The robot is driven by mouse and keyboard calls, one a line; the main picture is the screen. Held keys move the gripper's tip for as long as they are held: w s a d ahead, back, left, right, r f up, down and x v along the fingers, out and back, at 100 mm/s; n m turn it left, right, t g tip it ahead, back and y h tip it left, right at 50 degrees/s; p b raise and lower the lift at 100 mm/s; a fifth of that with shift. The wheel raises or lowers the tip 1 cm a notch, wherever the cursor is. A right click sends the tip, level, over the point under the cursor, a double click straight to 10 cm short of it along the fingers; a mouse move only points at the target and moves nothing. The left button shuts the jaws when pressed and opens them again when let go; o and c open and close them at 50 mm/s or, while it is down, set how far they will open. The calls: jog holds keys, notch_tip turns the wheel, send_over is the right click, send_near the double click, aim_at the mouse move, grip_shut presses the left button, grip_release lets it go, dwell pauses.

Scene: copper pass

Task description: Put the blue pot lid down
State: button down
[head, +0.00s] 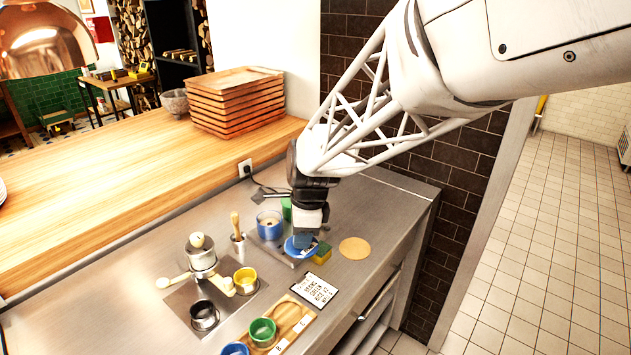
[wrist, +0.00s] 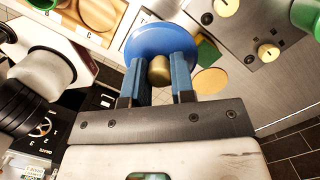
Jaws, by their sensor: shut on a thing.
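The blue pot lid (head: 291,248) is a round disc low over the steel counter, under my gripper (head: 306,238). In the wrist view the lid (wrist: 150,36) lies beyond the blue fingers, and its brass knob (wrist: 159,69) sits between them. My gripper (wrist: 159,78) is shut on that knob. I cannot tell whether the lid touches the surface below it. A blue pot (head: 269,227) stands just behind and left of the lid.
A yellow-green sponge (head: 322,253) is close right of the lid, with a tan disc (head: 354,248) beyond it. A lettered card (head: 314,289) lies in front. A wooden tray (head: 290,313) with cups and a white-armed device (head: 203,262) stand left. The counter's right end looks clear.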

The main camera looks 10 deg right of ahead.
jog(key=s+d+f, duration=0.2)
jog(key=s+d, duration=0.1)
jog(key=d, duration=0.4)
jog(key=s+d+f, duration=0.3)
jog(key=s+d, duration=0.1)
jog(key=d, duration=0.4)
jog(key=shift+f, duration=0.3)
jog(key=shift+w, duration=0.1)
send_over(354, 248)
jog(key=shift+d+f, duration=0.25)
jog(key=shift+f, duration=0.5)
jog(key=shift+f, duration=1.75)
jog(key=shift+f, duration=0.1)
